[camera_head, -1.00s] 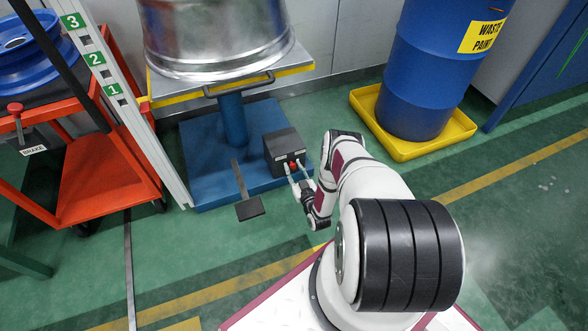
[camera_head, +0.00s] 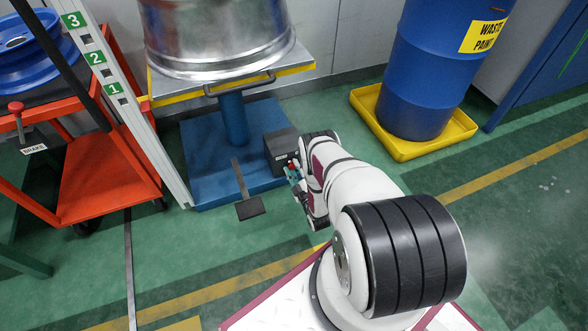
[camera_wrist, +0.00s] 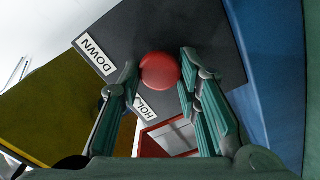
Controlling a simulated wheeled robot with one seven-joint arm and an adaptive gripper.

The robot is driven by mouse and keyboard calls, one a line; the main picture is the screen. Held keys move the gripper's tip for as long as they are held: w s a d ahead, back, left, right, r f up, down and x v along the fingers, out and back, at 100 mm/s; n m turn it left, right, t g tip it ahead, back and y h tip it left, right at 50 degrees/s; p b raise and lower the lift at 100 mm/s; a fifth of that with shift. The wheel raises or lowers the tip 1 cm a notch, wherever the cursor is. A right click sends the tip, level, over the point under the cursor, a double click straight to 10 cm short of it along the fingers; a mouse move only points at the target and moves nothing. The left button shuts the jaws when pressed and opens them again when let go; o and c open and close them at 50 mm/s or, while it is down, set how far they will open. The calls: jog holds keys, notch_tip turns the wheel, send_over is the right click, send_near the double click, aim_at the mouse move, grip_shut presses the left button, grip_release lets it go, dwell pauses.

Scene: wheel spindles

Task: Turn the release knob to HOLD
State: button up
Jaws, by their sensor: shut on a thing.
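The release knob (camera_wrist: 160,70) is a round red knob on a dark grey box (camera_head: 281,151). The box stands on the blue base at the foot of the lift column. In the wrist view my gripper (camera_wrist: 160,84) has one finger on each side of the knob and is shut on it. A DOWN label (camera_wrist: 97,55) is at the upper left of the knob. A HOLD label (camera_wrist: 147,107) is just below the knob, partly hidden by the left finger. In the head view my wrist covers most of the knob.
A large silver drum-like wheel (camera_head: 215,45) rests on the lift table (camera_head: 190,92) above the box. A black pedal (camera_head: 250,208) sticks out left of my gripper. A red cart (camera_head: 110,170) stands left, and a blue barrel (camera_head: 425,85) in a yellow tray (camera_head: 365,110) stands right.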

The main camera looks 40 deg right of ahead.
jog(key=n, duration=0.4)
jog(key=shift+n, duration=0.4)
jog(key=shift+a, duration=0.1)
jog(key=o, duration=1.1)
